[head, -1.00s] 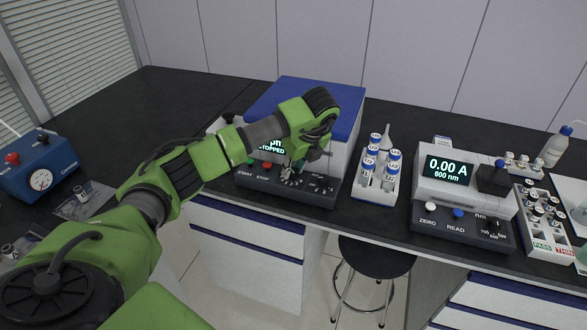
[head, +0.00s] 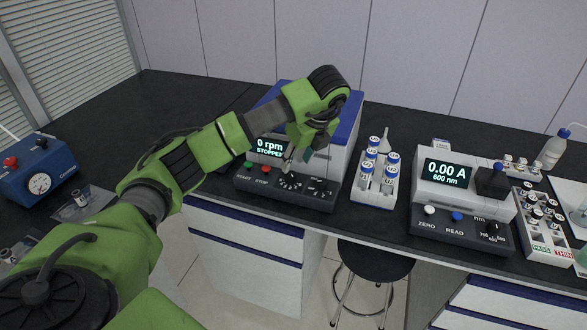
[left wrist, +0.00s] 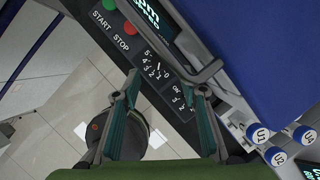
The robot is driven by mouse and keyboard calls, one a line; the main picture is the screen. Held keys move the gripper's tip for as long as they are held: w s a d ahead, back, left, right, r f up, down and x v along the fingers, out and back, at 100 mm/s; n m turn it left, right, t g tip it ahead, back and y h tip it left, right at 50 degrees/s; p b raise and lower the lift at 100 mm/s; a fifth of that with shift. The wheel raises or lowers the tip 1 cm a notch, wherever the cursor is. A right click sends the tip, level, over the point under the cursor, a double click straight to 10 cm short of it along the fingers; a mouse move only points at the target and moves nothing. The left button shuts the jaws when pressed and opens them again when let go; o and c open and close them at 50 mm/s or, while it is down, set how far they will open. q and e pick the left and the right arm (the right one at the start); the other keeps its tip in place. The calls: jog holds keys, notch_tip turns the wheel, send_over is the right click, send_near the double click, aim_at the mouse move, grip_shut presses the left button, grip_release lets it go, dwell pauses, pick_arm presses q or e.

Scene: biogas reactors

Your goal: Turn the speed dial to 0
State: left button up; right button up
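The centrifuge (head: 345,125), white with a blue lid, stands on the dark bench. Its display (head: 270,147) reads 0 rpm STOPPED. The speed dial (head: 290,182) sits on its dark front panel, right of the START and STOP buttons. In the left wrist view, the dial's numbered scale (left wrist: 158,67) shows between and beyond my fingers; the pointer's setting is too small to read surely. My left gripper (head: 291,160) is just above the dial and appears apart from it. In the left wrist view its two fingers (left wrist: 168,88) are spread with nothing between them. My right gripper is out of view.
A second knob (head: 318,187) is close right of the dial. A white rack (head: 361,196) of capped tubes stands right of the centrifuge. Farther right is a photometer (head: 435,199) reading 0.00 A. A blue gauge box (head: 62,175) is at left. A stool (head: 375,258) stands below the bench.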

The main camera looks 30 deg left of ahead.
pick_arm(q)
jog(key=v, duration=0.5)
jog(key=shift+d+r, duration=0.1)
jog(key=shift+r, duration=0.2)
